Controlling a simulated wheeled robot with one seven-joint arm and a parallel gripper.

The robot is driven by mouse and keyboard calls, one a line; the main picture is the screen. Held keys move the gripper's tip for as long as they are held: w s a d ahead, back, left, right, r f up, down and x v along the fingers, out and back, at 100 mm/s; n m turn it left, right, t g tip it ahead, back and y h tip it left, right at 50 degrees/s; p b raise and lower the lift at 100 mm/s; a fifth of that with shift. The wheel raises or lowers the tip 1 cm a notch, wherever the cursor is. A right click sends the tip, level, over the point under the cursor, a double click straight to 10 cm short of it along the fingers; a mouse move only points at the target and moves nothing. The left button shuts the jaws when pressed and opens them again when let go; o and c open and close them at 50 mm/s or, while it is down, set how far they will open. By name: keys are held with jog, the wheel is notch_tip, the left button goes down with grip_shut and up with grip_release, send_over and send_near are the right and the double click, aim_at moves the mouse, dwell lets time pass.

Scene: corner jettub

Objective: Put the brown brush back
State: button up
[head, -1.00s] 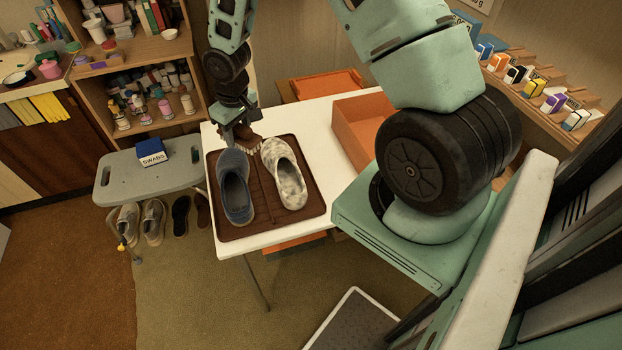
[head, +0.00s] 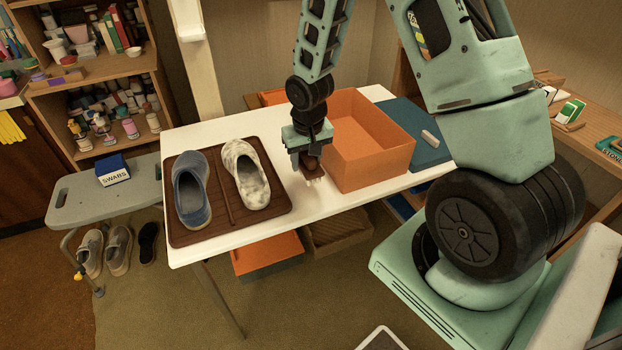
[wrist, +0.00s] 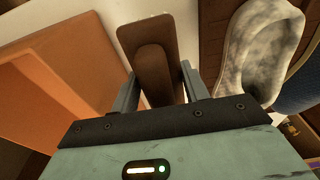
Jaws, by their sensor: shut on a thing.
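My gripper (head: 308,158) is shut on the brown brush (head: 313,171) and holds it above the white table, between the shoe mat and the orange box. The brush's pale bristles point down in the head view. In the wrist view the brush (wrist: 152,58) sits between the two fingers (wrist: 160,90), its brown wooden back showing. An open orange box (head: 372,165) stands on the table just right of my gripper. A brown mat (head: 180,237) lies to the left, with a blue shoe (head: 191,205) and a mottled pale shoe (head: 247,178) on it.
A blue flat item (head: 428,160) with a small pale block lies right of the orange box. A grey stool (head: 80,200) with a swabs box (head: 113,172) stands left of the white table (head: 200,140). Orange and brown bins sit beneath the table.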

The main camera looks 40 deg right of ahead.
jog(key=shift+f, duration=2.7)
jog(key=shift+f, duration=0.2)
jog(key=o, duration=1)
jog(key=shift+c, duration=0.2)
jog(key=shift+r, duration=0.2)
